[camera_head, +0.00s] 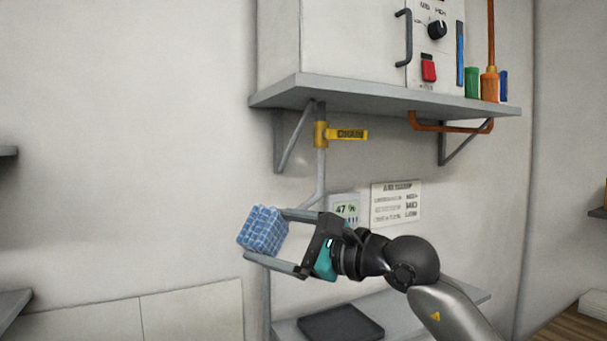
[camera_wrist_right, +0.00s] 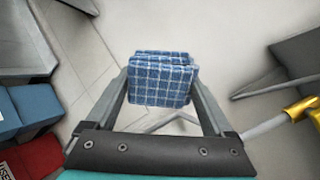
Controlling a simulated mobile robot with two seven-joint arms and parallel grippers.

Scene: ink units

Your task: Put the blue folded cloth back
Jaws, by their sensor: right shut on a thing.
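The blue folded cloth (camera_head: 263,231) is a checked block with white lines. My right gripper (camera_head: 264,238) is shut on it and holds it in the air in front of the wall, to the left of my right arm. In the right wrist view the cloth (camera_wrist_right: 161,80) sits between the two fingers (camera_wrist_right: 160,88), its folded layers showing at the top edge. My left gripper is not in view.
A grey shelf (camera_head: 390,98) carrying a white cabinet (camera_head: 335,45) is above the arm. A yellow-handled drain valve (camera_head: 322,134) hangs under it. A dark tray (camera_head: 341,323) lies on a lower shelf. Blue (camera_wrist_right: 35,103) and red (camera_wrist_right: 34,157) items show left in the wrist view.

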